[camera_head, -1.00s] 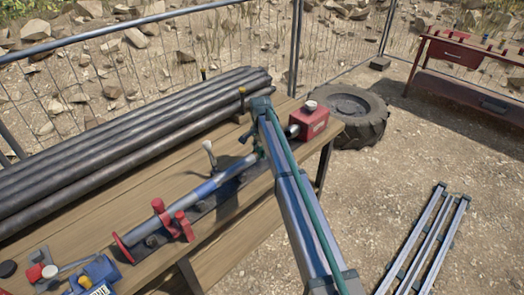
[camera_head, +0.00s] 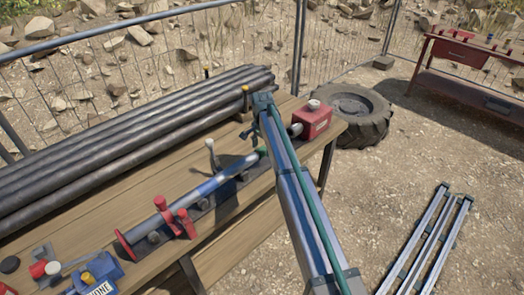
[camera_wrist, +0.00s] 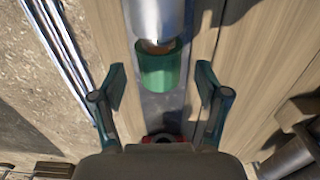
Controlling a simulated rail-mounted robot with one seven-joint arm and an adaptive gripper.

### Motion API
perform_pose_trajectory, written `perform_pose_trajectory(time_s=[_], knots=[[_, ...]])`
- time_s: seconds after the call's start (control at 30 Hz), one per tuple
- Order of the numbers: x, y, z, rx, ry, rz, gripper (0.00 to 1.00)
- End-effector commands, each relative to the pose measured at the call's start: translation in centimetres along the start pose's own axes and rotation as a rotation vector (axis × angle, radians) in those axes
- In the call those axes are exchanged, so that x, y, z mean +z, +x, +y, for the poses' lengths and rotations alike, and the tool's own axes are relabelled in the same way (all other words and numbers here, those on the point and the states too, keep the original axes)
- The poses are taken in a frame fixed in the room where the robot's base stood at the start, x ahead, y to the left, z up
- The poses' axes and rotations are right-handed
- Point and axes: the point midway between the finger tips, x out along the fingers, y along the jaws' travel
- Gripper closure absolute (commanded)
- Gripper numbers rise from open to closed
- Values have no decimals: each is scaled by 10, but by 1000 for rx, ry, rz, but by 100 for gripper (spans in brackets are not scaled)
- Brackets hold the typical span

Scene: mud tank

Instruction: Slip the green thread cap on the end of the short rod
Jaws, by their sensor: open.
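The short rod (camera_head: 215,184) lies in a clamp stand on the wooden table; its silver end (camera_wrist: 155,16) shows at the top of the wrist view. The green thread cap (camera_wrist: 163,66) is at that end, in line with the rod. A copper-coloured part of the rod shows at the cap's mouth; how far it goes in I cannot tell. In the head view the cap (camera_head: 262,150) is a small green spot. My gripper (camera_wrist: 161,80) is open and empty, its fingers apart on either side, just short of the cap. In the head view my gripper (camera_head: 248,133) is above the cap.
A red box (camera_head: 313,121) with a white knob stands on the table beyond the cap. Long dark pipes (camera_head: 130,128) lie along the table's back. An upright lever (camera_head: 212,154) rises beside the rod.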

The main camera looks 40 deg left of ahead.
Motion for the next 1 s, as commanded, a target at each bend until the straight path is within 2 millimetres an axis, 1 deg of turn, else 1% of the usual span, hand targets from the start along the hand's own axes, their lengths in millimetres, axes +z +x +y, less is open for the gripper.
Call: perform_pose_trajectory(time_s=[0.03,0.3,0.4,0.5,0.63,0.83,0.93,1.0], knots=[[0,-10,0,-2,0,1,25],[0,-61,-1,-2,0,1,25],[0,-78,0,-1,0,0,25],[0,-91,-1,-1,0,1,25],[0,-101,0,0,0,0,25],[0,-105,0,0,-24,0,25],[-2,-105,-4,-17,-93,12,25],[-1,-104,-2,-38,-168,29,25]])
